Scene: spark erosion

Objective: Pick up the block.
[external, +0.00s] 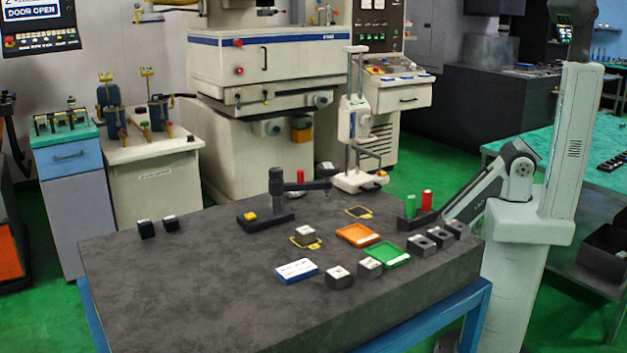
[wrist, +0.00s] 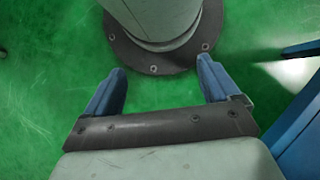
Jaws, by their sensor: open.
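Several small dark blocks with pale tops stand on the dark granite table (external: 190,290) in the external view. Two are at the left, a left one (external: 146,230) and a right one (external: 171,223). One block (external: 305,234) stands on a yellow-outlined mark. Two more, a front block (external: 338,278) and its neighbour (external: 370,268), are near the front edge. Which one is the task's block cannot be told. My gripper (wrist: 160,66) shows in the wrist view, open and empty above the green floor, its blue fingers apart. I cannot make it out in the external view.
A white-blue box (external: 296,271), orange tray (external: 358,235), green tray (external: 387,255) and dark holed blocks (external: 421,246) lie on the table. A black stand (external: 276,200) and a height gauge (external: 355,130) rise behind. The table's left half is mostly clear.

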